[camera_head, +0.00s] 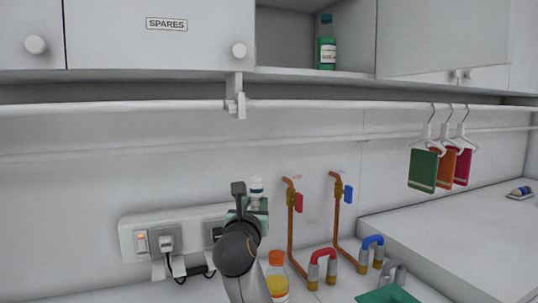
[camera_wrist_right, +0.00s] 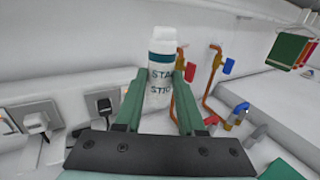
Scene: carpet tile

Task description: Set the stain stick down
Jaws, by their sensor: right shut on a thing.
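The stain stick (camera_wrist_right: 162,62) is a white cylinder with a dark teal band and lettering, seen upright in the right wrist view. In the head view only its white top (camera_head: 257,186) shows above my gripper. My right gripper (camera_head: 252,206) is shut on it, with green fingers on both sides of its lower part. In the head view it is in front of the back wall by the sockets. My left gripper is in neither view.
A wall socket strip (camera_head: 132,238) with plugs and cables is to the left. An orange-capped bottle (camera_head: 276,280), copper pipes (camera_head: 291,225) and several coloured-handled fittings (camera_head: 322,267) stand to the right. A rail (camera_head: 330,104) with hanging cloths runs above. The right counter (camera_head: 455,235) is largely clear.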

